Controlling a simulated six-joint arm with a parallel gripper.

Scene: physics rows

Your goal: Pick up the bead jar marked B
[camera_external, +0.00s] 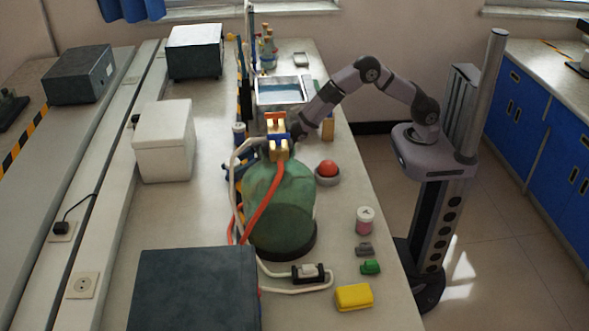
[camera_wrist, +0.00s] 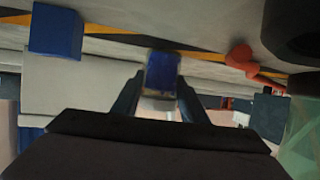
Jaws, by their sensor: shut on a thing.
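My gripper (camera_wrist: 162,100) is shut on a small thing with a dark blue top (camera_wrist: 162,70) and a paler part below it. It looks like a jar, but no letter can be read on it, so I cannot tell whether it is B. In the external view my gripper is mostly hidden behind the brass valve (camera_external: 276,150) on the green glass vessel. A pink jar with a marked white lid (camera_external: 365,214) stands apart at the right front; its mark is too small to read.
The large green vessel (camera_external: 280,205), with red and white hoses, stands close in front of my gripper. A red dome button (camera_external: 328,169), metal basin (camera_external: 283,91) and white box (camera_external: 164,140) are nearby. A yellow block (camera_external: 354,296) lies near the bench's front edge.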

